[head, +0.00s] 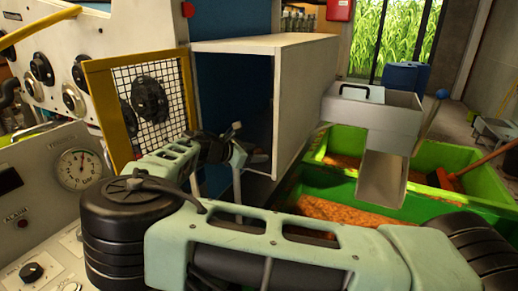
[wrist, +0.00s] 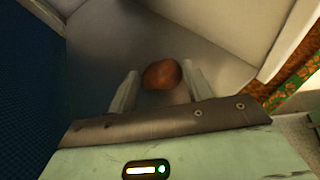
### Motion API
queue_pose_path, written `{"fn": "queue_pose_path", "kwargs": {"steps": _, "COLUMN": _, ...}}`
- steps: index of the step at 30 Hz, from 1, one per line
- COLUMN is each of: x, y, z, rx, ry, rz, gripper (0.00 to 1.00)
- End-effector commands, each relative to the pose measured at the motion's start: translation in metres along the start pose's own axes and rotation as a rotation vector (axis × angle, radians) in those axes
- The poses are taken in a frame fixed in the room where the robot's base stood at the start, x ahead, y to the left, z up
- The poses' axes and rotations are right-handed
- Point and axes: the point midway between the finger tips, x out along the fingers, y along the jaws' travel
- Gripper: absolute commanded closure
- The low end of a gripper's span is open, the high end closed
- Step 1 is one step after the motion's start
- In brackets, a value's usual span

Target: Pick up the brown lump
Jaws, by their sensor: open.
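The brown lump (wrist: 162,74) is a rounded reddish-brown piece lying on a grey metal surface (wrist: 110,45) in the wrist view. My gripper (wrist: 164,88) is open, with one finger to the left of the lump and one to its right. The lump sits between and slightly beyond the fingertips; I cannot tell whether either finger touches it. In the head view my gripper (head: 245,150) reaches to the opening of a white box-shaped housing (head: 300,100). The lump is hidden in the head view.
Pale walls border the grey surface in the wrist view. A grey chute (head: 380,180) and green bins (head: 450,158) with orange-brown material are at the right. A control panel with a gauge (head: 78,168) is at the left.

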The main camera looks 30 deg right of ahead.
Motion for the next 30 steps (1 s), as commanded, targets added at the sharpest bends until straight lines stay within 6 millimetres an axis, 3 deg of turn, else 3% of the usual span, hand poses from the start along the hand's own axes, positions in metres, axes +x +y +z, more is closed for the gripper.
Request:
{"fn": "queue_pose_path", "kwargs": {"steps": 8, "x": 0.004, "y": 0.0, "z": 0.0, "rx": 0.001, "ry": 0.0, "rz": 0.0, "gripper": 0.5}}
{"fn": "queue_pose_path", "kwargs": {"steps": 11, "x": 0.004, "y": 0.0, "z": 0.0, "rx": 0.001, "ry": 0.0, "rz": 0.001, "gripper": 0.75}}
{"fn": "queue_pose_path", "kwargs": {"steps": 12, "x": 0.004, "y": 0.0, "z": 0.0, "rx": 0.001, "ry": 0.0, "rz": 0.001, "gripper": 0.78}}
{"fn": "queue_pose_path", "kwargs": {"steps": 23, "x": 0.003, "y": 0.001, "z": 0.002, "rx": 0.001, "ry": 0.001, "rz": 0.001, "gripper": 0.79}}
{"fn": "queue_pose_path", "kwargs": {"steps": 30, "x": -0.007, "y": 0.005, "z": 0.025, "rx": 0.004, "ry": 0.003, "rz": 0.002, "gripper": 0.79}}
